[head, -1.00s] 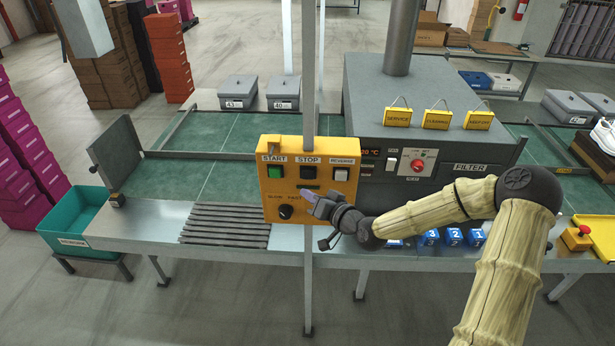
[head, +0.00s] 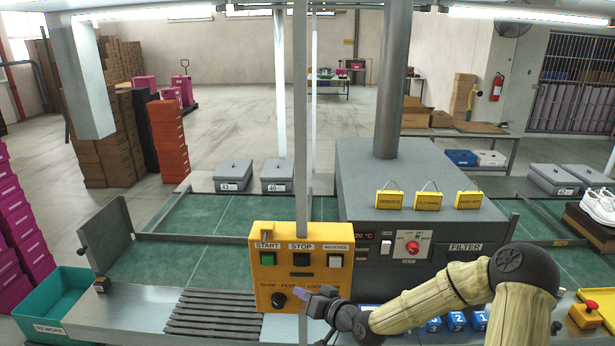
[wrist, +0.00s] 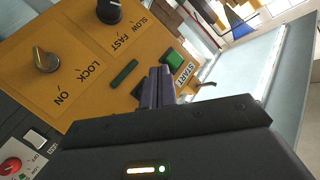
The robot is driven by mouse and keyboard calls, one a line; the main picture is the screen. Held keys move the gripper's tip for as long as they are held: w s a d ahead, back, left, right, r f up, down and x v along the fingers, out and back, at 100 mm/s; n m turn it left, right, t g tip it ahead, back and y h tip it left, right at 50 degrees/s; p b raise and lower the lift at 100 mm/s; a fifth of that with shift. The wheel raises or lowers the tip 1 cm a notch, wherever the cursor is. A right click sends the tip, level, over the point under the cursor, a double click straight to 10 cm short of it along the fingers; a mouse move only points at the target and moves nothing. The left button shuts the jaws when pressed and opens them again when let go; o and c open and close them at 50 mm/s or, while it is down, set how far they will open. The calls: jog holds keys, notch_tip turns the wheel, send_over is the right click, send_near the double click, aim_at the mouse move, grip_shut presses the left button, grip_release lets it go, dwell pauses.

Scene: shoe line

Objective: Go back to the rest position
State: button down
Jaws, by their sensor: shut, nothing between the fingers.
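My gripper (head: 318,298) is in front of the lower right part of the yellow control box (head: 313,242). Its dark fingers are together and hold nothing. In the wrist view the closed fingers (wrist: 158,86) point across the yellow panel, between the green START button (wrist: 174,58) and the ON/LOCK knob (wrist: 46,60). In the head view the gripper and arm cover the area around this knob. Whether the fingertips touch the panel cannot be told. My arm reaches in from the lower right, bent at the elbow.
The grey filter machine (head: 360,190) stands behind and right of the box, with three yellow signs on top. A grey post (head: 301,120) rises behind the box. Blue numbered blocks (head: 456,321) lie beneath my forearm. A teal rework bin (head: 62,290) is at lower left.

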jog(key=s+d+f+n+g+h+b, duration=0.2)
jog(key=s+d+f+g+h, duration=0.35)
jog(key=s+f, duration=0.2)
jog(key=s+d+r+m+g+h+b, duration=0.1)
jog(key=s+d+r+m+h, duration=0.1)
jog(key=s+d, duration=0.3)
jog(key=s+d+r+m+g+h+b, duration=0.1)
jog(key=s+d+r+h, duration=0.2)
jog(key=s+d, duration=0.3)
jog(key=s+r, duration=0.1)
jog(key=s, duration=0.4)
jog(key=shift+s+d+r+m+g+b, duration=0.15)
jog(key=shift+s+m+g+b, duration=0.2)
jog(key=shift+m+b, duration=0.05)
jog(key=c, duration=2.2)
grip_release()
